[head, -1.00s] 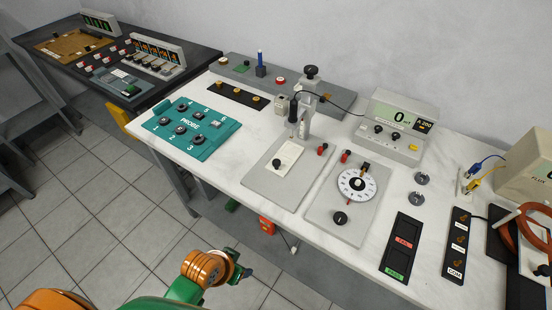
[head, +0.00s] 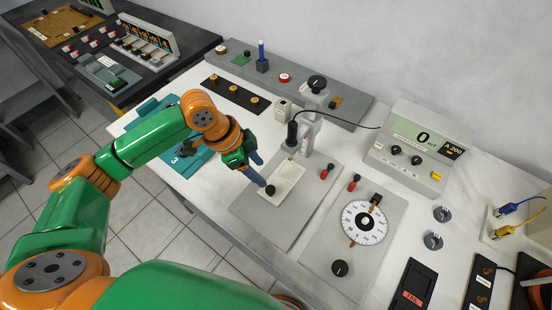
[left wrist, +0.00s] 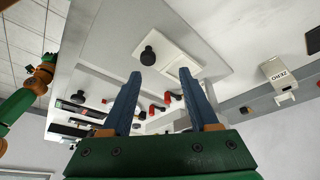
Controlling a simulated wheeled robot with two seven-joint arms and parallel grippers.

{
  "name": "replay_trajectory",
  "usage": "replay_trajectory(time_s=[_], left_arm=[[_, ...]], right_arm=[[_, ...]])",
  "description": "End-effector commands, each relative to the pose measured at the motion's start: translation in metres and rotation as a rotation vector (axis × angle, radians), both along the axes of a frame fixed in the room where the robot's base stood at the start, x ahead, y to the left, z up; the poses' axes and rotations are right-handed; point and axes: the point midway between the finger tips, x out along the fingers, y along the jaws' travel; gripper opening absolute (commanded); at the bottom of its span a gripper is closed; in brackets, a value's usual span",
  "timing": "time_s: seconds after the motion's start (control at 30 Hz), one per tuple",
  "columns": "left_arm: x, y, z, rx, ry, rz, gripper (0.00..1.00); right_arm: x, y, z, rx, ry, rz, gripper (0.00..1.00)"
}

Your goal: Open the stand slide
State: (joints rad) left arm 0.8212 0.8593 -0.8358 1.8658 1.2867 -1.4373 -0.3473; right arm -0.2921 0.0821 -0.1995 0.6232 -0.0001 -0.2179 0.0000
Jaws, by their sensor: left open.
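The stand (head: 262,222) is a grey plate with an upright post holding a black probe (head: 292,134). Its slide is a cream plate (head: 290,180) with a black knob (head: 270,191) at its near end. The slide (left wrist: 172,45) and knob (left wrist: 148,56) also show in the left wrist view. My left gripper (head: 262,172) is open and empty, its blue fingers close to the knob. In the left wrist view the knob lies just beyond the fingertips (left wrist: 160,73), towards the left finger. Contact cannot be told. My right arm shows small at the left of that view; its jaws are unclear.
A dial panel (head: 342,262) stands to the right of the stand, with red and black posts between. A meter (head: 418,140) sits behind it. My left arm partly covers a teal probe box (head: 146,108). A grey rail (head: 345,108) runs along the back.

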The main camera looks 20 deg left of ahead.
Motion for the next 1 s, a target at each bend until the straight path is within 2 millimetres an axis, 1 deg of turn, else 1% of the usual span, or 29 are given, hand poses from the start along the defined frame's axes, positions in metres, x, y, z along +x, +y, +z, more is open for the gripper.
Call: replay_trajectory(time_s=[0.07, 0.13, 0.2, 0.33, 0.47, 0.63, 0.67, 0.7, 0.77, 0.8, 0.87, 0.9, 1.0], left_arm=[[0.001, -0.003, -0.008, -0.002, 0.005, 0.000, 0.60], [0.002, -0.009, -0.022, -0.002, 0.006, -0.001, 0.60], [0.004, -0.014, -0.036, -0.002, 0.006, 0.000, 0.60], [0.008, -0.021, -0.056, -0.001, 0.003, 0.001, 0.60], [0.009, -0.024, -0.064, 0.001, 0.001, 0.000, 0.60], [0.009, -0.024, -0.064, 0.000, 0.000, -0.001, 0.60], [0.009, -0.024, -0.064, 0.000, 0.000, -0.001, 0.58], [0.009, -0.024, -0.064, 0.000, 0.000, -0.001, 0.47], [0.009, -0.024, -0.064, 0.000, 0.000, -0.001, 0.31], [0.009, -0.024, -0.064, 0.000, 0.000, -0.001, 0.20], [0.009, -0.024, -0.064, 0.000, 0.000, -0.001, 0.04], [0.009, -0.024, -0.064, -0.001, -0.001, -0.001, 0.00], [0.009, -0.024, -0.063, -0.001, -0.001, -0.001, 0.00]], right_arm=[[0.000, 0.000, 0.001, 0.000, 0.000, 0.000, 0.00], [0.000, 0.000, 0.002, 0.000, 0.001, 0.000, 0.00], [-0.005, 0.000, 0.003, 0.000, 0.010, -0.001, 0.00], [-0.012, 0.000, 0.003, -0.001, 0.024, -0.001, 0.00], [-0.011, 0.001, 0.003, 0.001, 0.023, -0.001, 0.00], [-0.007, 0.002, 0.003, 0.002, 0.013, -0.001, 0.00], [-0.006, 0.002, 0.003, 0.003, 0.012, -0.001, 0.00], [-0.006, 0.002, 0.003, 0.003, 0.012, -0.001, 0.00], [-0.006, 0.002, 0.003, 0.004, 0.012, -0.001, 0.00], [-0.006, 0.002, 0.003, 0.004, 0.012, -0.001, 0.00], [-0.006, 0.002, 0.003, 0.004, 0.012, -0.001, 0.00], [-0.006, 0.002, 0.003, 0.004, 0.012, -0.001, 0.00], [-0.006, 0.002, 0.003, 0.004, 0.012, -0.001, 0.00]])
